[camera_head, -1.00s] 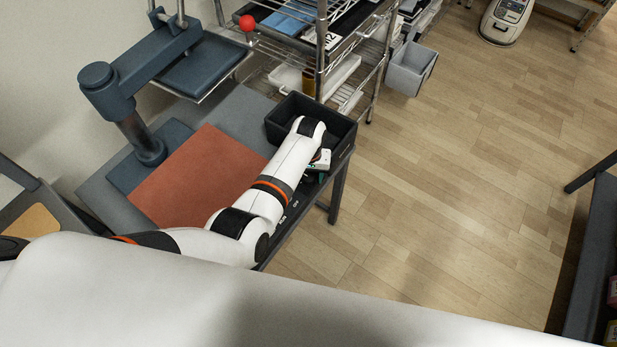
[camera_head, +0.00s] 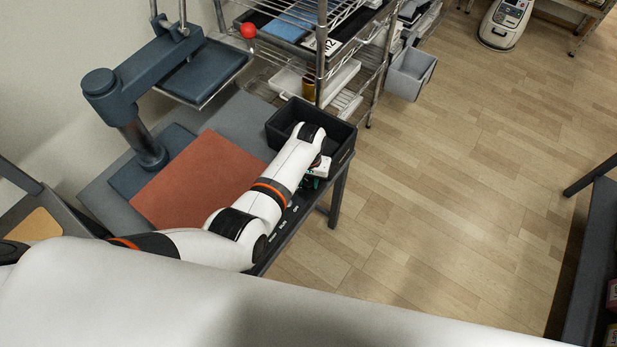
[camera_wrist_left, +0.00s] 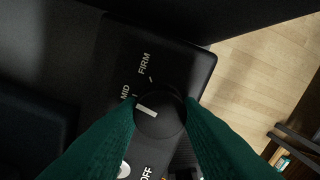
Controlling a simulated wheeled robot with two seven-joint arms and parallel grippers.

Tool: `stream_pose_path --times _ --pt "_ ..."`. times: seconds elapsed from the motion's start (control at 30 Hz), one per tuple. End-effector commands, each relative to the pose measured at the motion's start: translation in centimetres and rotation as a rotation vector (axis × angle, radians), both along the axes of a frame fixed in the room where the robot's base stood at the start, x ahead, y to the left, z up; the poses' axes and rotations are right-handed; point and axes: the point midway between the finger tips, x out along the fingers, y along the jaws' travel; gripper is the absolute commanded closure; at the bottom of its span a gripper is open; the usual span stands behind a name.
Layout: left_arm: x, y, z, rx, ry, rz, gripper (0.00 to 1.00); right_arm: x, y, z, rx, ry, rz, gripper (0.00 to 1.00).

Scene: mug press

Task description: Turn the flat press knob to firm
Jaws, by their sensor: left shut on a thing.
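The flat press knob (camera_wrist_left: 170,122) is a round black dial in the left wrist view. Its white pointer mark points left and slightly up, close to the MID label (camera_wrist_left: 125,92) and away from the FIRM label (camera_wrist_left: 145,63). The OFF label (camera_wrist_left: 146,172) is below. My left gripper (camera_wrist_left: 160,125) has its green fingers on both sides of the knob, shut on it. In the head view my left gripper (camera_head: 314,180) is at the bench's front edge, and the arm hides the knob. My right gripper is not in view.
A dark open bin (camera_head: 343,150) stands beside my left wrist. The blue-grey press (camera_head: 125,95) and a reddish mat (camera_head: 200,180) are on the bench. A wire rack (camera_head: 320,60) stands behind.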

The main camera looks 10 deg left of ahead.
Motion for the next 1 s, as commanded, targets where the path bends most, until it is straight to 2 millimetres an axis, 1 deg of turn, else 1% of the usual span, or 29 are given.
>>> stream_pose_path --times 0.03,0.2,0.6,0.8,1.0 --pt "0.0 0.0 0.2 0.001 -0.001 -0.035 0.91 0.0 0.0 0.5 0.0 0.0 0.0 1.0" --pt "0.0 0.1 0.2 0.001 0.0 -0.185 0.91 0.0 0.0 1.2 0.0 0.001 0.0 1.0" --pt "0.0 0.1 0.1 0.002 0.0 -0.524 0.91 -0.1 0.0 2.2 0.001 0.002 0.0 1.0" --pt "0.1 0.1 0.1 0.001 -0.001 -0.64 0.91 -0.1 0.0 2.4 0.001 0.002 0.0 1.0" --pt "0.1 0.1 0.1 0.0 -0.001 -0.708 0.91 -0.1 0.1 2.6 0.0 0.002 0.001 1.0"
